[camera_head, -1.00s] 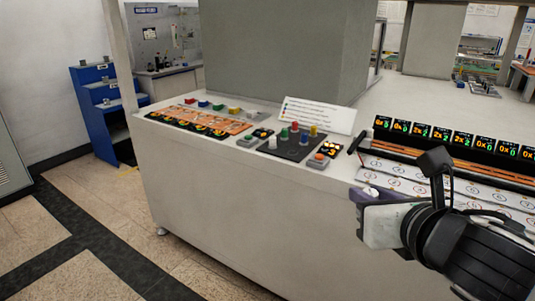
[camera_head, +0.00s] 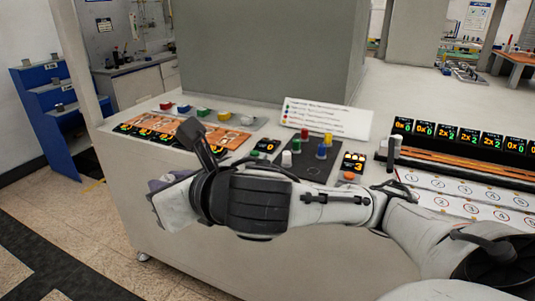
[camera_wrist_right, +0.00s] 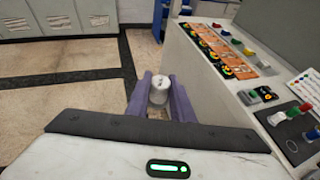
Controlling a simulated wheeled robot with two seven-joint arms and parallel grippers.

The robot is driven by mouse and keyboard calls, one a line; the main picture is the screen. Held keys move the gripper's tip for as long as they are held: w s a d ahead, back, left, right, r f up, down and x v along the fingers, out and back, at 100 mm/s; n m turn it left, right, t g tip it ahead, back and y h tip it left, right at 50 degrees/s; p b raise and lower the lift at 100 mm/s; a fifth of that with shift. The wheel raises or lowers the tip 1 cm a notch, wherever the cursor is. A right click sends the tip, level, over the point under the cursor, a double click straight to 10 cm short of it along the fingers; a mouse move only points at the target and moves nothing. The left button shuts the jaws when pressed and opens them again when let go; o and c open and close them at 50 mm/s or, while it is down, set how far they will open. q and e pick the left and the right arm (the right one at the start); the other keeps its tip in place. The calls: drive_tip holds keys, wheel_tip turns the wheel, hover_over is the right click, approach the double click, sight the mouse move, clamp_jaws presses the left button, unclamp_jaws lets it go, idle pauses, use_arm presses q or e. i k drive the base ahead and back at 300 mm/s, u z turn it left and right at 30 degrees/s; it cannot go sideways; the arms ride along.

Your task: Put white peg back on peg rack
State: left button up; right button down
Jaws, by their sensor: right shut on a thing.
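My right gripper (camera_wrist_right: 160,103) is shut on a white peg (camera_wrist_right: 158,92), held between its two purple fingers in the right wrist view. In the head view my right gripper (camera_head: 158,186) hangs in front of the table's left part, and the held peg is hidden there. The dark peg rack (camera_head: 312,171) lies on the table, right of the gripper. Several pegs stand on it: a white one (camera_head: 287,158), a green one (camera_head: 296,145), a red one (camera_head: 304,133), a blue one (camera_head: 321,152) and a yellow one (camera_head: 328,138). My left gripper is not in view.
Orange panels (camera_head: 170,133) with coloured blocks lie left of the rack. A white sign (camera_head: 325,118) stands behind it. A button box (camera_head: 352,168) and a strip of numbered circles (camera_head: 455,190) lie to its right. Open floor is left of the table.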

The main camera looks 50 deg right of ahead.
sight(313, 171)
drive_tip(key=z, duration=0.4)
drive_tip(key=i, duration=0.85)
drive_tip(key=z, duration=1.1)
drive_tip(key=i, duration=0.25)
drive_tip(key=z, duration=0.3)
